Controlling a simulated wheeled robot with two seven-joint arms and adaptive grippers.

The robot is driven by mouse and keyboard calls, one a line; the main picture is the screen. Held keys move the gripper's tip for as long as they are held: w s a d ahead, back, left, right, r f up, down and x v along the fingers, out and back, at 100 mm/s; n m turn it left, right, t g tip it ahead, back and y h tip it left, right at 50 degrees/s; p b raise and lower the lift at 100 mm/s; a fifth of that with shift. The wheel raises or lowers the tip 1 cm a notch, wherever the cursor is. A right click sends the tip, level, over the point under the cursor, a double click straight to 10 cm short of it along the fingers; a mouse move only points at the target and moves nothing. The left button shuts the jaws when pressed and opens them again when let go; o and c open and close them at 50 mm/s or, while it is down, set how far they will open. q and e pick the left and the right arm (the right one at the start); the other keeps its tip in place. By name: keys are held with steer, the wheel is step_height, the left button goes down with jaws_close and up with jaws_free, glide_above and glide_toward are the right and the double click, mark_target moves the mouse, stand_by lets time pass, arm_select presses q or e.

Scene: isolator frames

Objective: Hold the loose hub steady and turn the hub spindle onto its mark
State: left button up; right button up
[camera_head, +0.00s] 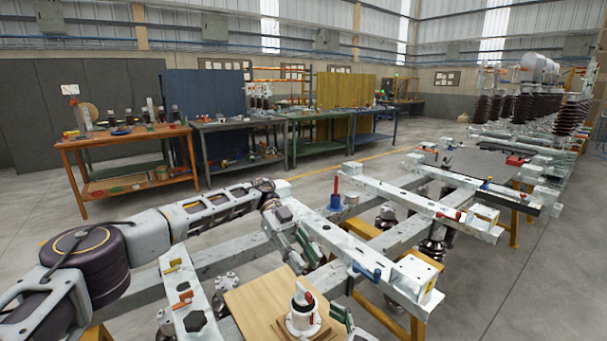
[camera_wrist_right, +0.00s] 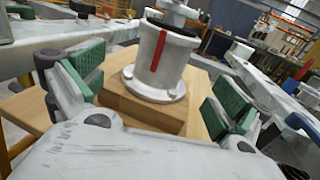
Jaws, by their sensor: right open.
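The loose hub (camera_head: 303,321) is a pale flanged cylinder on a wooden block (camera_head: 288,335), on a wooden board. My left gripper (camera_head: 305,256) is open and empty, above and behind the hub.
Pale steel beams (camera_head: 352,250) surround the board (camera_head: 255,305), with clamps and brackets on them. A blue holder with a red-handled tool (camera_head: 335,195) stands on a beam behind.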

steer(key=v, duration=0.6)
steer(key=shift+s+d, duration=0.2)
steer(key=shift+d, duration=0.05)
stand_by(0.3)
steer(key=shift+s+d, duration=0.1)
steer(key=shift+d, duration=0.05)
stand_by(0.4)
